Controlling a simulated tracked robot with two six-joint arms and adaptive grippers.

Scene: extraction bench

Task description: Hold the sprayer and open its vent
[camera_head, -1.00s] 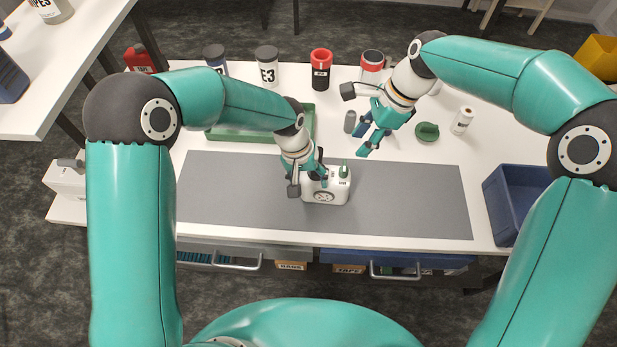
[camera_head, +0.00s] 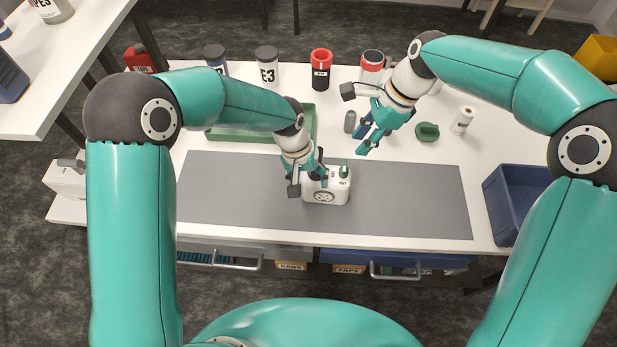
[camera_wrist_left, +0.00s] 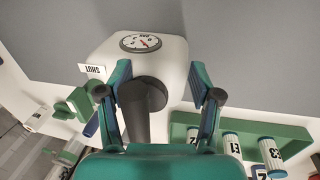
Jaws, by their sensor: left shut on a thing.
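The sprayer (camera_head: 338,188) is a white box with a round dial on its front, standing on the grey mat. My left gripper (camera_head: 311,180) is at the sprayer's left side. In the left wrist view its fingers (camera_wrist_left: 155,95) stand either side of a dark round post on the sprayer; the exact contact is hidden. My right gripper (camera_head: 366,143) is open and empty, behind and right of the sprayer, above the table.
A green tray (camera_head: 225,134) lies behind the mat (camera_head: 420,200) at left. Several jars line the back edge. A grey cylinder (camera_head: 350,121), a green piece (camera_head: 427,131) and a white roll (camera_head: 463,121) are near my right gripper. A blue bin (camera_head: 515,205) is at right. The mat's right half is clear.

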